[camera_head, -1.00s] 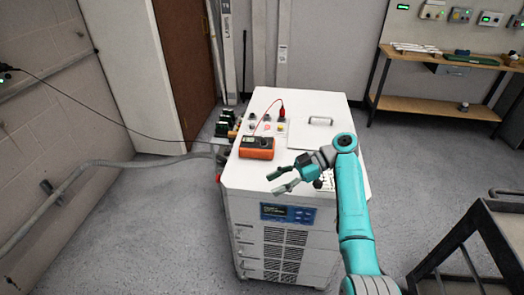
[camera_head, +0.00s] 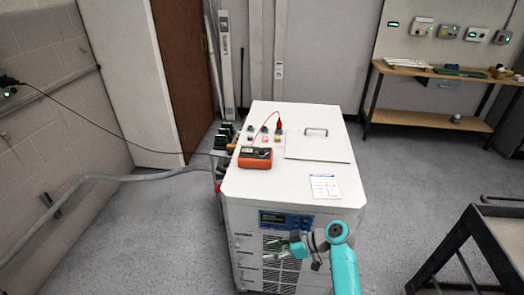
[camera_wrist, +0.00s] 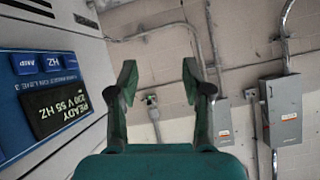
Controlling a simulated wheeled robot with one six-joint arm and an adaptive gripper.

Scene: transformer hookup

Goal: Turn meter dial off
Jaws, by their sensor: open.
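The orange meter (camera_head: 255,158) with a dark front lies on top of the white cabinet (camera_head: 264,198), near its left edge. A red lead runs from it to a red plug (camera_head: 279,127) on the cabinet top. The setting of its dial is too small to read. My gripper (camera_head: 268,251) is in front of the cabinet's front face, below the blue display panel (camera_head: 286,220) and well below the meter. In the wrist view my gripper (camera_wrist: 160,85) is open with nothing between its fingers. The display panel (camera_wrist: 40,100) shows at the left there, reading READY.
Black connectors (camera_head: 224,135) stand at the cabinet's left side. A paper label (camera_head: 324,187) and a handled lid (camera_head: 317,146) are on its top. A dark cart (camera_head: 490,235) stands at the right. Grey wall boxes (camera_wrist: 283,110) show in the wrist view.

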